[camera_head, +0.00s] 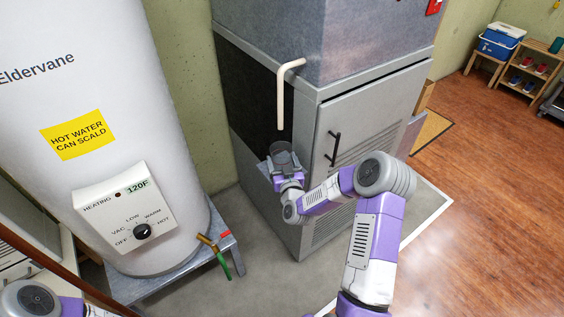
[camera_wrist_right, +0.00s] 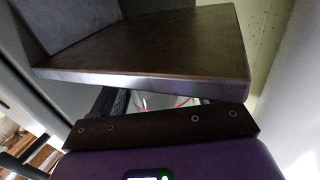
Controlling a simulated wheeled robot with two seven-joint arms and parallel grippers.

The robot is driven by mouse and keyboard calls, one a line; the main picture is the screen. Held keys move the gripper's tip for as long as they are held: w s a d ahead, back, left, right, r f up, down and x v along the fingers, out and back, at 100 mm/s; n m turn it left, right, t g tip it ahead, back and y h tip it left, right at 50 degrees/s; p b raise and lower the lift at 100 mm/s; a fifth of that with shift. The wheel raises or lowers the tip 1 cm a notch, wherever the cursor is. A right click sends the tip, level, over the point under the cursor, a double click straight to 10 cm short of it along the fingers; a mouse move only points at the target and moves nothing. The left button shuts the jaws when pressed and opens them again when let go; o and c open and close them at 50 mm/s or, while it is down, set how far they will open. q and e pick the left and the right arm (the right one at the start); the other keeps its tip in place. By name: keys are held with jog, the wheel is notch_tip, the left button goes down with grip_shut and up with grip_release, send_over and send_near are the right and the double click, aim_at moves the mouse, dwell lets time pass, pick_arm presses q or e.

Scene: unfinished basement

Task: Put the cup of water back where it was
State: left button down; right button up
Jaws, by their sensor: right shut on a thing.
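A translucent grey cup (camera_head: 282,157) is held upright, as far as I can tell, beside the dark side of the grey furnace cabinet (camera_head: 375,105). It is below the open lower end of a bent white pipe (camera_head: 281,95). My right gripper (camera_head: 284,167) is shut on the cup. In the right wrist view, a clear piece with a red line (camera_wrist_right: 160,101) shows between the fingers; most of the cup is hidden there. I cannot make out the water. My left gripper is out of view; only part of my left arm shows at lower left.
A white water heater (camera_head: 85,130) stands on a grey metal stand (camera_head: 150,288) at left, with a drain valve (camera_head: 215,255). Wooden floor (camera_head: 490,200) is clear at right.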

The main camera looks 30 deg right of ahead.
jog(key=o, duration=1.1)
jog(key=shift+f, duration=0.1)
jog(key=shift+o, duration=0.2)
jog(key=p+v, duration=0.2)
jog(key=v, duration=1)
jog(key=s+a+f+n+g+y, duration=0.1)
jog(key=s+a+f+g+y, duration=0.2)
jog(key=a+f+g+y, duration=0.75)
jog(key=s+a+f+g, duration=0.3)
jog(key=s+a+f, duration=0.2)
jog(key=s, duration=0.3)
jog(key=s+a+f+g, duration=0.3)
jog(key=s+a+f, duration=0.3)
jog(key=s+f, duration=0.2)
jog(key=shift+h, duration=0.35)
